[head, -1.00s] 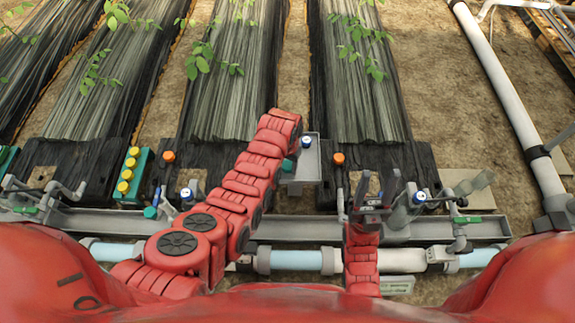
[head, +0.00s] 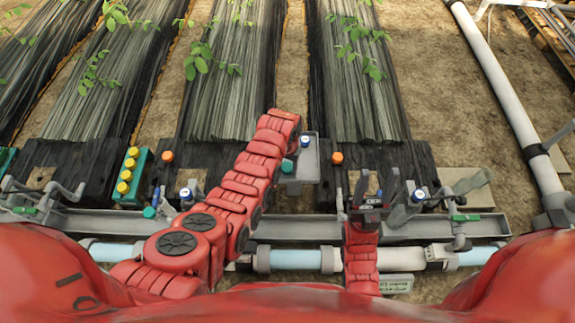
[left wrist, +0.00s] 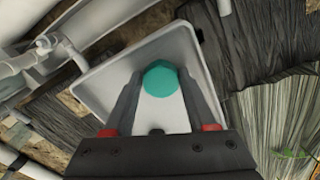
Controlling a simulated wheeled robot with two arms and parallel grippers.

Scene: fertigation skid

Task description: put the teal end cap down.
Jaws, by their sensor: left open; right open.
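The teal end cap (left wrist: 161,78) shows in the left wrist view as a round teal disc over a pale grey tray (left wrist: 105,95). It lies between the tips of my left gripper (left wrist: 160,85), whose fingers are spread on either side of it. In the head view a teal cap (head: 287,165) shows at the left part of the grey tray (head: 305,174), beside my left forearm. My left fingers are hidden behind the arm there. My right gripper (head: 373,190) is open and empty above the grey channel.
A blue-and-white cap (head: 305,141) is at the tray's back edge. A green block with yellow caps (head: 130,176) stands to the left. Orange caps (head: 337,158) sit on the black boards. A long grey channel (head: 290,229) and pipes (head: 295,261) run across the front.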

